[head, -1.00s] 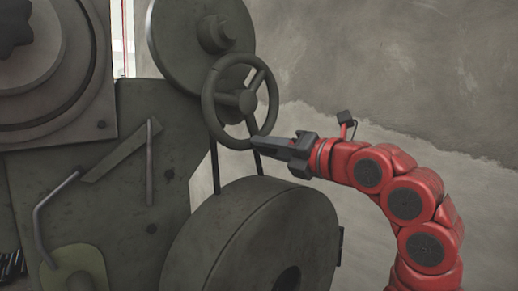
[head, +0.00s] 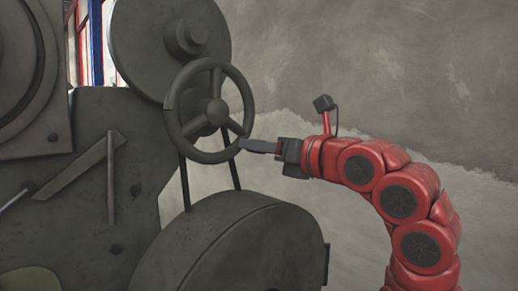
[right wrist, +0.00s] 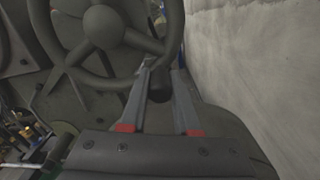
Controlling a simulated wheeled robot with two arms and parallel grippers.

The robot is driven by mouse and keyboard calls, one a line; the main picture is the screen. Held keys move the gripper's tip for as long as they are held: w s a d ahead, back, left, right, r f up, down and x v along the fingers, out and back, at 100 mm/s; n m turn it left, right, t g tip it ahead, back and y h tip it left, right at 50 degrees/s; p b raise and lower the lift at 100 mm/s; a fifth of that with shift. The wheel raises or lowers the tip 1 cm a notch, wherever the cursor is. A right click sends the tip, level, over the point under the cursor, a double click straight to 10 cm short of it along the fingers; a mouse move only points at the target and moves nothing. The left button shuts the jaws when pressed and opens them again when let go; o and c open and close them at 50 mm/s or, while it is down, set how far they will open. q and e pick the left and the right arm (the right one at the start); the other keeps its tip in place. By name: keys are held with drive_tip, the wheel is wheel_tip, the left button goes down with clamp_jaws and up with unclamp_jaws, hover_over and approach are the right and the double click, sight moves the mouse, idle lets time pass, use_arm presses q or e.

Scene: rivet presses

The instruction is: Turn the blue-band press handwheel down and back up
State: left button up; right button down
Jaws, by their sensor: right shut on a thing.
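The press handwheel (head: 171,118) is a dark grey ring with three spokes and a round hub, mounted on the dark press. One spoke points up and two point down to the sides. In the right wrist view the handwheel (right wrist: 99,27) fills the top left. My right gripper (head: 242,144) reaches in from the right and is shut on the rim at its lower right. In the right wrist view its two fingers (right wrist: 163,68) straddle a dark part at the rim. No blue band shows clearly on the press. My left gripper is out of view.
A large round drum (head: 230,245) sits below the wheel, and a big disc (head: 150,45) is behind it. The press body (head: 85,170) fills the left. A plain grey wall (head: 400,60) stands behind, with open space at the right.

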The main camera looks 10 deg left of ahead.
idle(0.3)
drive_tip(key=c, duration=0.7)
unclamp_jaws()
drive_tip(key=shift+o, duration=0.2)
drive_tip(key=p+v, duration=0.2)
drive_tip(key=v, duration=1.5)
drive_tip(key=shift+d, duration=0.2)
drive_tip(key=shift+s, duration=0.1)
